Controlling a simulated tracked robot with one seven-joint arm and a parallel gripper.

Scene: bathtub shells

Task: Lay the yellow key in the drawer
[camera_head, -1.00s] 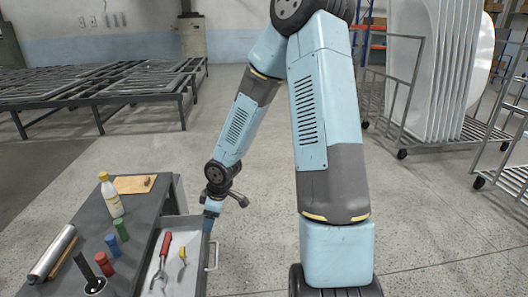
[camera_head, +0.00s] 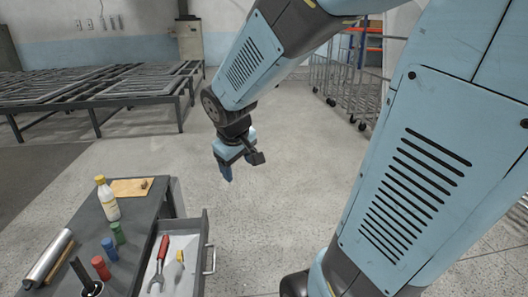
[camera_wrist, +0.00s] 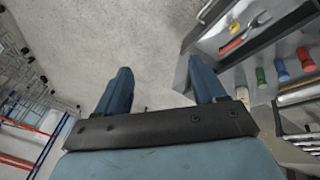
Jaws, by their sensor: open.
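The open drawer (camera_head: 205,232) sticks out from the right side of the dark workbench. A small yellow thing, apparently the yellow key (camera_head: 180,257), lies in it to the right of a red-handled tool. It also shows in the wrist view (camera_wrist: 234,27). My gripper (camera_head: 227,173) hangs in the air above and beyond the drawer, over the floor. In the wrist view my gripper (camera_wrist: 163,84) has its two blue fingers apart with nothing between them.
The red-handled tool (camera_head: 160,262) shares the drawer. Open floor lies beyond the drawer.

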